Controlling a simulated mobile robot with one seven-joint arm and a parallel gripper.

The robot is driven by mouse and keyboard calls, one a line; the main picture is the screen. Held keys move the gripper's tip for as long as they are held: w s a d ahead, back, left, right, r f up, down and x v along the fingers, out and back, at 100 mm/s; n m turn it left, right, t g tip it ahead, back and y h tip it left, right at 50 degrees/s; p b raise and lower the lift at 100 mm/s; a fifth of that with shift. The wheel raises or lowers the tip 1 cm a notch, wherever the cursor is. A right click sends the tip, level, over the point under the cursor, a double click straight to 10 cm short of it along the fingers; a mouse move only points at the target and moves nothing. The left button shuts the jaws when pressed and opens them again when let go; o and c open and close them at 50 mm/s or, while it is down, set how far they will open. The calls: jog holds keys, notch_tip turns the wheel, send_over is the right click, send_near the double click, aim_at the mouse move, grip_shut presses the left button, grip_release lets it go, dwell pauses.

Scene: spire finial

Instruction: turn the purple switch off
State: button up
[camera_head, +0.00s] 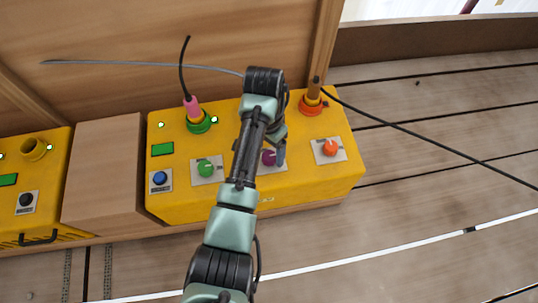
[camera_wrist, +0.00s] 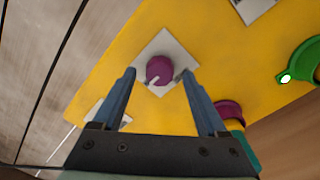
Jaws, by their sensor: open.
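The purple switch (camera_head: 268,158) is a round knob on a white plate on the yellow box (camera_head: 227,208). My arm partly covers it in the head view. In the wrist view the purple switch (camera_wrist: 160,70) shows whole, with a pale pointer mark toward its lower left. My gripper (camera_wrist: 155,75) is open, with one finger on each side of the knob in that picture. I cannot tell whether the fingers touch it. My gripper (camera_head: 279,155) is seen beside the knob in the head view.
A green knob (camera_head: 206,169), an orange-red knob (camera_head: 330,148) and a blue button (camera_head: 160,179) share the yellow box. A wooden block (camera_head: 103,180) adjoins at left. The floor at right holds a cable.

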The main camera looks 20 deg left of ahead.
jog(key=shift+f, duration=0.55)
grip_shut()
